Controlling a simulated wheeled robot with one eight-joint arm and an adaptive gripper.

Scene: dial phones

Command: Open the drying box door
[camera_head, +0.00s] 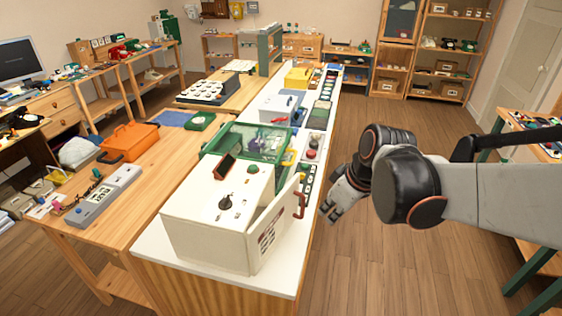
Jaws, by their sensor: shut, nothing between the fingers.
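A white box (205,235) with a black knob on top stands at the near end of the white counter; I take it to be the drying box. Its white door (272,231), on the right side, stands ajar, with its far edge swung away from the box. A red-brown handle (299,203) sits near that edge, and dark printed marks show lower on the panel. My gripper (330,213) is shut and empty, pointing down over the floor, to the right of the handle and apart from it. The inside of the box is hidden.
A green clear-lidded case (258,143) with a yellow handle stands just behind the box. Small coloured parts line the counter's right edge. An orange toolbox (130,140) and a grey device (104,197) are on the left bench. The wooden floor (360,270) right of the counter is clear.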

